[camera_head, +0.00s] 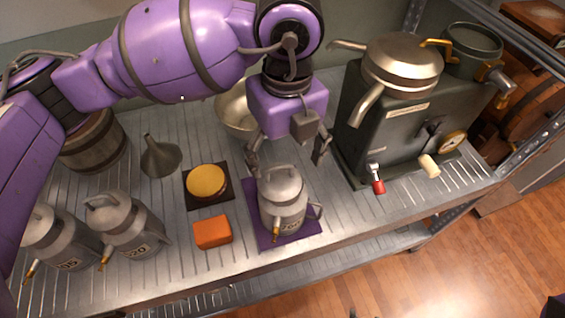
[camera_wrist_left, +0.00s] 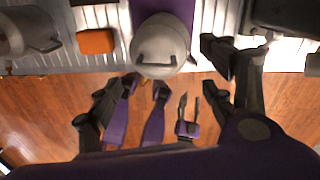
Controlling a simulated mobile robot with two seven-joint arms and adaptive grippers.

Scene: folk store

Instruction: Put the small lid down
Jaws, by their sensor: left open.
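A grey metal can (camera_head: 283,213) with a spout stands upright on a purple mat (camera_head: 262,240) near the shelf's front. A small domed lid (camera_head: 281,183) with a bar handle sits on top of it. The lid also shows from above in the left wrist view (camera_wrist_left: 160,58). My left gripper (camera_head: 288,160) is open and empty just above the lid, with one finger to each side. In the left wrist view my left gripper (camera_wrist_left: 170,62) straddles the lid's handle. Purple parts of mine show low in that view; I cannot make out the right gripper clearly.
A yellow round block (camera_head: 206,181) on a dark mat and an orange block (camera_head: 213,232) lie left of the can. Two more cans (camera_head: 125,225), a funnel (camera_head: 160,157) and a barrel stand further left. A bowl (camera_head: 234,110) is behind; a dark machine (camera_head: 405,115) stands right.

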